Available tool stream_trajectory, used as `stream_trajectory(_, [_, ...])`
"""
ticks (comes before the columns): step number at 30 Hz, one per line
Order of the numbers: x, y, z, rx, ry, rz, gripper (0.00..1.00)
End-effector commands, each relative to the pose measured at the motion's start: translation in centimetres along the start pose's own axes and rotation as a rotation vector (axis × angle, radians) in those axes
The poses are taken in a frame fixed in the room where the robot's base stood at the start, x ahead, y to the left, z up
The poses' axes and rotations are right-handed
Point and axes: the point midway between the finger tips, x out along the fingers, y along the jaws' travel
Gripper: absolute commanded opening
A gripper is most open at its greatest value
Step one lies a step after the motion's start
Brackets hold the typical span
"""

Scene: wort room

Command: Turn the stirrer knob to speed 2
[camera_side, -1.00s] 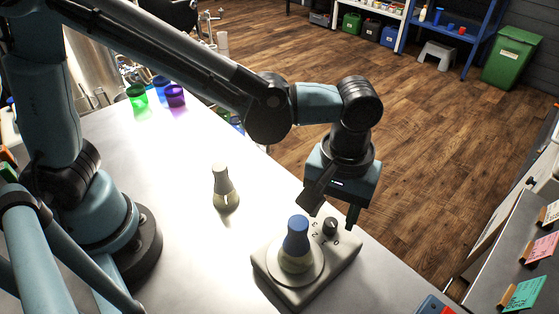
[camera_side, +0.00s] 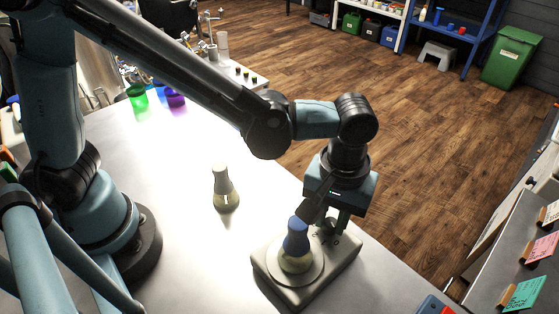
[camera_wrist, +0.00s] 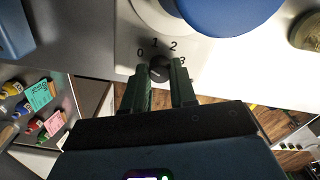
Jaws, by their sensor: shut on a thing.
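The stirrer (camera_side: 325,270) is a pale grey box on the bench's front right, with a blue-topped flask (camera_side: 296,242) on its round plate. Its small dark stirrer knob (camera_wrist: 159,69) shows in the wrist view, with the numbers 0, 1, 2 and 3 printed around it. My gripper (camera_side: 335,226) points down over the panel. In the wrist view my gripper (camera_wrist: 163,77) has one finger on each side of the knob and is shut on it. I cannot tell which number the knob's mark points at. The knob is mostly hidden by the fingers in the side view.
A second, pale-capped flask (camera_side: 225,190) stands on the bench left of the stirrer. The blue flask top (camera_wrist: 228,12) is close to the gripper in the wrist view. Green (camera_side: 138,97) and purple cups stand farther back.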

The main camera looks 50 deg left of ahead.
Motion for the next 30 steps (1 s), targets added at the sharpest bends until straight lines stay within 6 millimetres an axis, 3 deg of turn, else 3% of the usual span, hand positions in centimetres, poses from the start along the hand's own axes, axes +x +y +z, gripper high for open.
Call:
stream_trajectory(11, [-0.03,0.01,0.00,0.094,0.000,0.000,0.00])
stream_trajectory(30, [-0.05,0.01,0.01,0.659,-0.001,0.000,0.00])
